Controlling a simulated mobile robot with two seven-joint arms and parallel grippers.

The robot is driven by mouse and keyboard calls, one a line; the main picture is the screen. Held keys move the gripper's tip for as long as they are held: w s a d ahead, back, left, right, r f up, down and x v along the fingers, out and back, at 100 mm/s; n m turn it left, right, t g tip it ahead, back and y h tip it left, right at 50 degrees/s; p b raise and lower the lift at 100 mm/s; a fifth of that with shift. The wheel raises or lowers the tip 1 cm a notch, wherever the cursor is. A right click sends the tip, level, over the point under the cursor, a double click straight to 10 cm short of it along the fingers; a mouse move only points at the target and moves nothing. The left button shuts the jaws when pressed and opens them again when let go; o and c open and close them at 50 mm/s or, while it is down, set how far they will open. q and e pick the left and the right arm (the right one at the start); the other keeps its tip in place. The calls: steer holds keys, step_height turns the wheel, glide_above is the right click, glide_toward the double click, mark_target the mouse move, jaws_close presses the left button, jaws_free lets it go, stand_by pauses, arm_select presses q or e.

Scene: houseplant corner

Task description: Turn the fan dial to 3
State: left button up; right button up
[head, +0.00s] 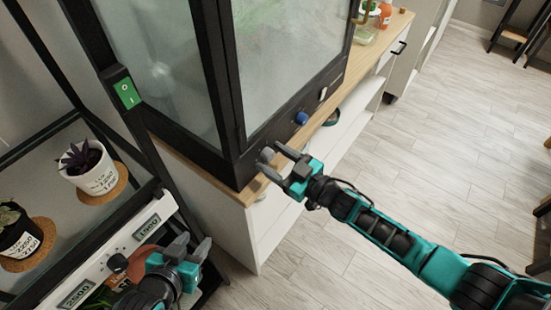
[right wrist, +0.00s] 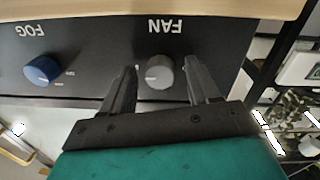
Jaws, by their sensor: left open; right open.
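The grey fan dial (head: 266,155) sits on the black front panel of the glass cabinet, near its left corner. In the right wrist view the fan dial (right wrist: 160,72) is under an upside-down FAN label. My right gripper (head: 277,161) is open, with one finger on each side of the dial; gaps show on both sides in the wrist view (right wrist: 161,68). The dial's setting is too small to read. My left gripper (head: 192,245) is open and empty, low in the head view in front of the white shelf edge.
A blue FOG dial (head: 301,118) is beside the fan dial on the panel. A green switch (head: 126,92) is on the cabinet's left side. Potted plants (head: 92,167) stand on the left shelf. The wooden floor (head: 450,130) at the right is clear.

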steer(key=v, duration=1.3)
steer(key=shift+p, duration=0.35)
steer(key=s+d+f+m+h, duration=0.4)
steer(key=s+d+m+h, duration=0.4)
steer(key=h, duration=0.4)
steer(key=s+m, duration=0.1)
steer(key=s, duration=0.1)
steer(key=shift+s+f+m+g, duration=0.15)
steer(key=shift+s+m+g, duration=0.15)
steer(key=shift+m, duration=0.1)
